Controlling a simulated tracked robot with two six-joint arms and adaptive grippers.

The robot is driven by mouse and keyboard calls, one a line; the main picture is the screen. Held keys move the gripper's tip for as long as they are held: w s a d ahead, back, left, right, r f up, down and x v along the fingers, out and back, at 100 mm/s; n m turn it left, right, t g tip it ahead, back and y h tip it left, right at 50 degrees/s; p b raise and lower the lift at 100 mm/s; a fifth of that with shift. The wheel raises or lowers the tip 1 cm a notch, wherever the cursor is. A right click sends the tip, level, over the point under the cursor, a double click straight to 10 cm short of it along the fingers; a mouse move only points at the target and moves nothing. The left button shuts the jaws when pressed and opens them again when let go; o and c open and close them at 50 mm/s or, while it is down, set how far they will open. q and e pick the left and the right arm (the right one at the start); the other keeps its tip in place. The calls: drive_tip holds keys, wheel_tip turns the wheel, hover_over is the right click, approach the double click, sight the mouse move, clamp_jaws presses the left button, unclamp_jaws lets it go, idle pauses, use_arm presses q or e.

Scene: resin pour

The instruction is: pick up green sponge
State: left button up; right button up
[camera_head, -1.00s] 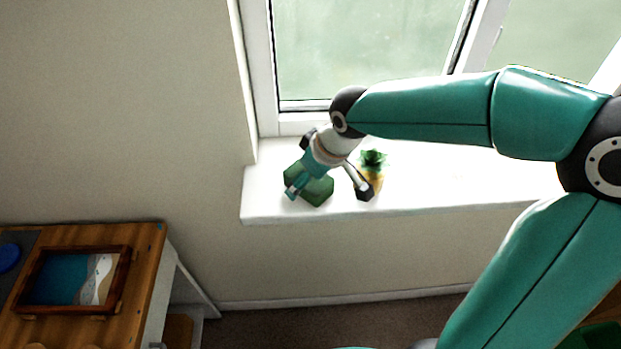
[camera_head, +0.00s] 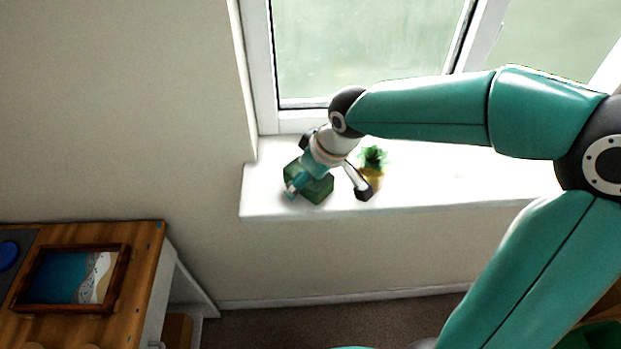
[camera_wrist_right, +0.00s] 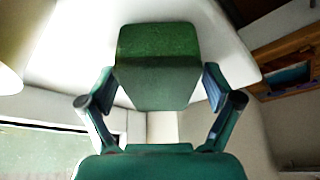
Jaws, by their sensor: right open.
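The green sponge (camera_head: 318,190) is a block on the white windowsill, near its left front corner. My right gripper (camera_head: 328,188) is over it, pointing down, with its fingers spread and partly covering the sponge. In the right wrist view the sponge (camera_wrist_right: 158,70) lies between the two open fingertips of the right gripper (camera_wrist_right: 160,78), with a small gap showing on each side. Whether the fingers reach down past its top is hard to tell. My left gripper is not in view.
A small pineapple-shaped object (camera_head: 373,165) stands on the windowsill (camera_head: 440,190) just right of my right gripper's outer finger. The window (camera_head: 365,50) is behind. A wooden cabinet top (camera_head: 145,265) with a framed beach picture (camera_head: 70,277) is at lower left.

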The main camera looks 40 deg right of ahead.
drive_tip(key=c, duration=0.8)
drive_tip(key=shift+r, duration=0.1)
drive_tip(key=shift+r+p, duration=0.35)
drive_tip(key=shift+p, duration=0.1)
wheel_tip(320, 180, up, 20)
drive_tip(key=shift+f+p, duration=0.15)
drive_tip(key=shift+p, duration=0.25)
